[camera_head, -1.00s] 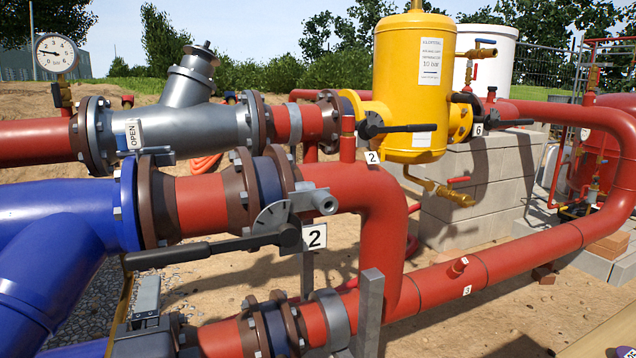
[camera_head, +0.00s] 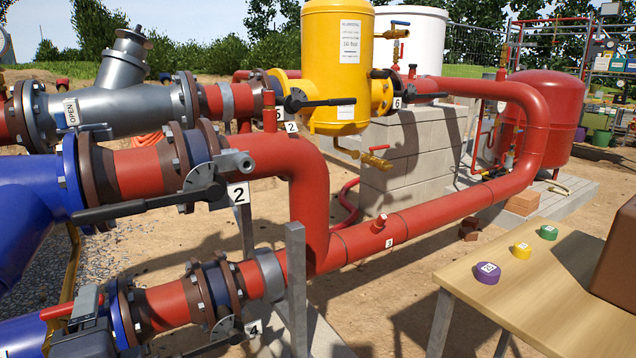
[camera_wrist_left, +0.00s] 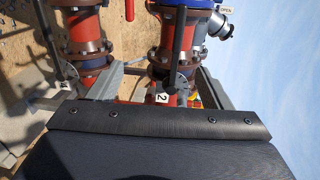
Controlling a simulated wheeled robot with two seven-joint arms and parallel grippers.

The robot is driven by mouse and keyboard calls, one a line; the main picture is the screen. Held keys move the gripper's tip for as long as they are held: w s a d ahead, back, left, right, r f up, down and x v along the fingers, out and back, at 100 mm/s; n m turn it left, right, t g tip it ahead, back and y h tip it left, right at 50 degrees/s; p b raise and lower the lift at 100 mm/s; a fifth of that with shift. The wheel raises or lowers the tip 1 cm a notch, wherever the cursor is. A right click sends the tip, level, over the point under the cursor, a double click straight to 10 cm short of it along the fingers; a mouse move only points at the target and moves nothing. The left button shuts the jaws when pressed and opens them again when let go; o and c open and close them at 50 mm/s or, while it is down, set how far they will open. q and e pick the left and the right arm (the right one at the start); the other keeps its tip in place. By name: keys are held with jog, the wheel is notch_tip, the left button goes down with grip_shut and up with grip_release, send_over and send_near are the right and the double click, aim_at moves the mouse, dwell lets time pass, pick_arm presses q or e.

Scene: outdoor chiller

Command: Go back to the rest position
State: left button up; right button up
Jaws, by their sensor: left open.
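My left gripper (camera_wrist_left: 158,82) shows in the left wrist view with its two fingers spread apart and nothing between them. Beyond the fingers are the red pipes and the black lever of valve 2 (camera_wrist_left: 180,45), with no visible contact. Neither gripper shows in the head view. In that view the valve 2 lever (camera_head: 140,207) lies roughly along its pipe at the left. My right gripper is in neither view.
Red pipes (camera_head: 400,228) cross the middle. A yellow tank (camera_head: 335,60) stands behind. Sandy ground lies between pipes and table.

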pick_arm(q)
jog(key=s+a+f+n+g+h, duration=0.15)
jog(key=f+g, duration=0.25)
jog(key=f, duration=0.4)
jog(key=s+a+f+n+g+h, duration=0.1)
jog(key=s+f+n+g+h, duration=0.15)
jog(key=f, duration=0.55)
jog(key=s+d+f+n+g+h, duration=0.2)
jog(key=s+d+f+n+h, duration=0.1)
jog(key=d+f+n+h, duration=0.45)
notch_tip(320, 180, up, 31)
jog(key=n+h+p, duration=0.1)
jog(key=h+p, duration=0.1)
jog(key=p, duration=2.7)
jog(key=shift+w+d+r, duration=0.15)
jog(key=shift+w+d, duration=0.15)
jog(key=shift+w, duration=0.05)
